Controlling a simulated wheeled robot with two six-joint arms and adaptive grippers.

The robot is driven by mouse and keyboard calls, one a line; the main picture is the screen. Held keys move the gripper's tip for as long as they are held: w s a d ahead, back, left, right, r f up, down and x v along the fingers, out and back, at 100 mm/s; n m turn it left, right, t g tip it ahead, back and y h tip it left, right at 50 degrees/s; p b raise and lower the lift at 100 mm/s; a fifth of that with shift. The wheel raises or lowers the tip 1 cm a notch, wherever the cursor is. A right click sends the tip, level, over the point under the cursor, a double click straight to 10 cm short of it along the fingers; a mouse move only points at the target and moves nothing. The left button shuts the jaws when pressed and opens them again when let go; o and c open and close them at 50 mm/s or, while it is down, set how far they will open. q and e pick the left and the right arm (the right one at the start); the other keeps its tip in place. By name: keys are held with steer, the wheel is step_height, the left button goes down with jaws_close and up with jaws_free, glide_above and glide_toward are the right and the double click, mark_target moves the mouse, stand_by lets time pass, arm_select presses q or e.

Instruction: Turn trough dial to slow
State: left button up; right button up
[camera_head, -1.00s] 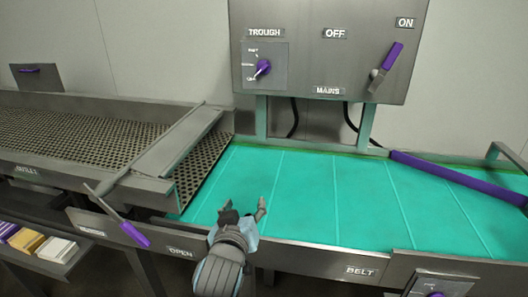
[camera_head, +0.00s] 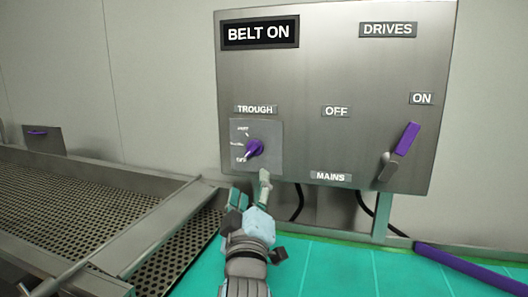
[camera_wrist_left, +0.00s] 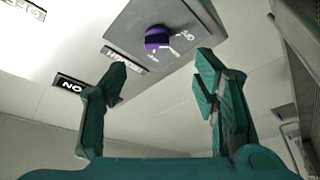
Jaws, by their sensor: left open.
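The trough dial (camera_head: 254,149) is a purple knob on a grey square plate under the TROUGH label, at the lower left of the control panel. Its pointer is toward the lower left, near the lowest mark, whose text is too small to read surely. My left gripper (camera_head: 249,187) is open just below the dial, apart from it and empty. In the left wrist view the dial (camera_wrist_left: 158,38) shows above and between the two spread fingers (camera_wrist_left: 160,90). My right gripper is not in view.
The control panel (camera_head: 340,60) reads BELT ON. Its purple-handled mains lever (camera_head: 399,152) points up toward ON. A green belt (camera_head: 350,270) lies below, with a purple bar (camera_head: 470,268) on it. A perforated trough (camera_head: 60,205) stands at left.

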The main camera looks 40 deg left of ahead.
mark_target(252, 152)
arm_select(q)
steer(key=p+x, duration=0.1)
steer(key=x, duration=0.7)
steer(key=p+x, duration=0.1)
steer(key=x, duration=0.3)
steer(key=shift+w+a+r+p, duration=0.2)
steer(key=shift+a+r+p, duration=0.1)
steer(key=shift+r, duration=0.15)
steer(key=shift+s+r, duration=0.1)
steer(key=shift+s, duration=0.2)
steer(key=shift+d, duration=0.1)
steer(key=shift+c, duration=0.7)
steer(key=c, duration=1)
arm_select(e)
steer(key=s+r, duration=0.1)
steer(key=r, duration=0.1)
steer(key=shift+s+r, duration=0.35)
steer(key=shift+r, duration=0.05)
